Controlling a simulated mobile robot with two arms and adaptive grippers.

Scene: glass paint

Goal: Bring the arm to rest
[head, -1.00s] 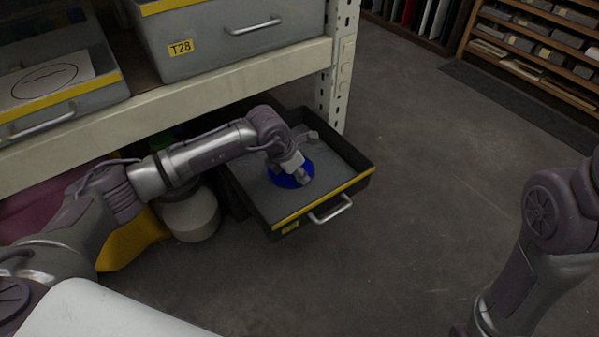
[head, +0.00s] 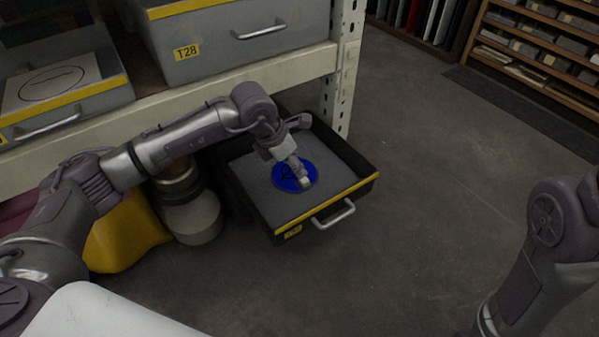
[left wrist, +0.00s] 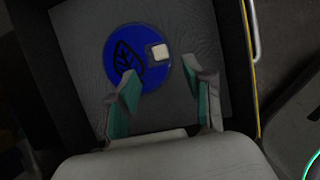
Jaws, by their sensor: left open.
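My left gripper (head: 297,172) hangs over the open drawer (head: 331,202). In the left wrist view its two fingers (left wrist: 165,92) are spread apart with nothing between them. A round blue disc (head: 284,179) with a black leaf drawing lies flat on the drawer floor beneath the fingers. In the left wrist view the disc (left wrist: 118,44) lies beyond the fingertips, with a small pale square piece on it. The gripper hides part of the disc in the head view. My right arm shows at the right edge; its gripper is out of frame.
A shelf beam (head: 240,84) runs just above and behind my left arm. A grey drawer marked T28 (head: 235,40) sits on the shelf. A pale container (head: 193,219) and a yellow object (head: 125,235) stand under my left arm. The floor (head: 430,180) right of the drawer is clear.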

